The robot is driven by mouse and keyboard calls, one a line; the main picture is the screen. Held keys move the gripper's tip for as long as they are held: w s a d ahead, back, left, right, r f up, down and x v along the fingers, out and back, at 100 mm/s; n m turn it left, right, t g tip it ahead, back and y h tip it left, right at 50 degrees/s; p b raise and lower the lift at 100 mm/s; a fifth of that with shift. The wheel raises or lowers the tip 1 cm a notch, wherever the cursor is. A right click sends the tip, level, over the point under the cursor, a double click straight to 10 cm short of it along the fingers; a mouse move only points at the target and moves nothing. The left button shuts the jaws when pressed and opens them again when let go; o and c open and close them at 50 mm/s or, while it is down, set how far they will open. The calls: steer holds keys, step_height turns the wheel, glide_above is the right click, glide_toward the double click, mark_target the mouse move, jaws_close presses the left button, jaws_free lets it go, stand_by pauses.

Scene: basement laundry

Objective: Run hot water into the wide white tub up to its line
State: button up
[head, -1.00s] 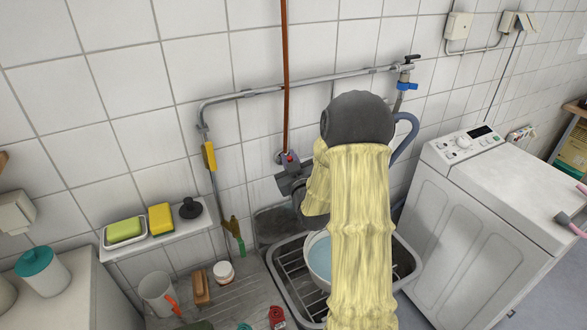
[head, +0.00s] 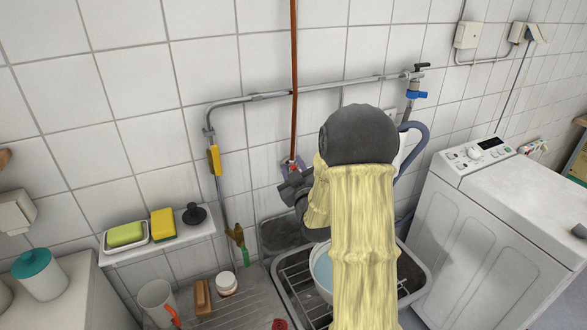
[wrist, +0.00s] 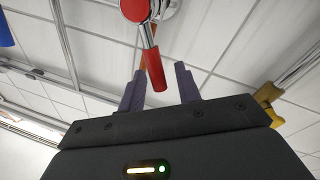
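The white tub (head: 322,268) stands in the sink (head: 420,277), largely hidden behind my sleeved arm. Pale blue water shows inside it. Its line and any stream from the tap are hidden. The tap on the wall has a red part and a blue part (head: 290,167). My gripper (head: 291,186) is at this tap, its tips unclear in the head view. In the wrist view a red lever (wrist: 154,70) hangs down between my two open fingers (wrist: 158,84). A gap shows on both sides of the lever, so I see no grip on it.
A washing machine (head: 480,230) stands right of the sink. At left a shelf (head: 180,236) holds a green bar in a dish, a yellow sponge (head: 163,223) and a black plug. Below are a mug (head: 157,301), brush (head: 202,298) and small jar (head: 226,284). Pipes run along the wall.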

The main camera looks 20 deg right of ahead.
steer(key=shift+s, duration=0.1)
steer(key=s+a+f+b, duration=0.1)
steer(key=s+a+b, duration=0.1)
steer(key=s+b, duration=1.5)
steer(key=shift+f+b, duration=0.35)
steer(key=shift+b, duration=0.8)
steer(key=shift+o, duration=0.4)
steer(key=shift+a, duration=0.1)
stand_by(0.5)
